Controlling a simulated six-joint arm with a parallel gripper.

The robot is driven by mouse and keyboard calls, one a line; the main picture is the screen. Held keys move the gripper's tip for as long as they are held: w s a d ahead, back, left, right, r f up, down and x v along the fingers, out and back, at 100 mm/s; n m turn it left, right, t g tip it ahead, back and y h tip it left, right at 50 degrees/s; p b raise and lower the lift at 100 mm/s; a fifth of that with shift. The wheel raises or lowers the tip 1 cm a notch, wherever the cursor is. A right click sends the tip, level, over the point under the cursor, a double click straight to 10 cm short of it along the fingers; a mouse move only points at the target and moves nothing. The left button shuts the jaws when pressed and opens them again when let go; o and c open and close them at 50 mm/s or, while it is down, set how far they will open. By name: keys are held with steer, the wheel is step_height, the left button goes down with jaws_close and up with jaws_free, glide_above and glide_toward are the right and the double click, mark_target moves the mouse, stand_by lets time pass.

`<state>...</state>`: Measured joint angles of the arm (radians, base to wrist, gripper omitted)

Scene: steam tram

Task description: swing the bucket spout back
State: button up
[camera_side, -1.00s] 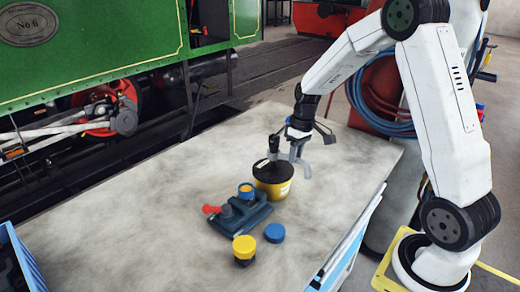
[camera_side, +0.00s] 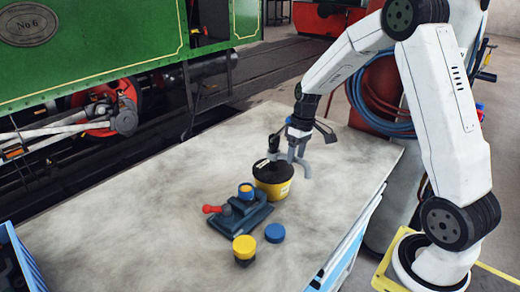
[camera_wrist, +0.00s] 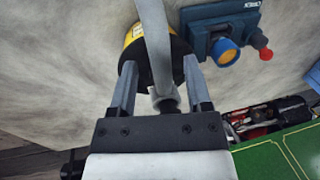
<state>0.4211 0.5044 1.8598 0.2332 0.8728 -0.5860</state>
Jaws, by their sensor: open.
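The yellow bucket (camera_side: 272,190) with a dark top stands upright on the pale table. My gripper (camera_side: 287,158) is over its top, pointing down. In the wrist view, my gripper (camera_wrist: 160,64) is open, one finger on each side of a grey strip with a rounded end, which looks like the bucket spout (camera_wrist: 158,50). I cannot tell whether either finger touches it. The bucket (camera_wrist: 133,36) is partly hidden behind the strip and the fingers. The spout is hard to tell from my fingers in the side view.
A dark blue vice-like block (camera_side: 238,214) with a red-knobbed handle (camera_side: 211,209) sits close in front of the bucket. The table's left part is clear; a green locomotive (camera_side: 90,50) stands behind.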

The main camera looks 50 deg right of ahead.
step_height(320, 180, up, 8)
steer(key=d, duration=0.1)
steer(key=shift+d+f, duration=0.15)
steer(key=shift+d, duration=0.15)
steer(key=shift+a, duration=0.1)
stand_by(0.4)
steer(key=s+a+f+t+h, duration=0.1)
steer(key=s+a+f, duration=0.2)
steer(key=s+a, duration=0.3)
steer(key=s+a+f+t+h, duration=0.1)
steer(key=s+a+f, duration=0.3)
steer(key=a, duration=0.6)
steer(key=shift+s+t, duration=0.3)
steer(key=shift+s, duration=0.7)
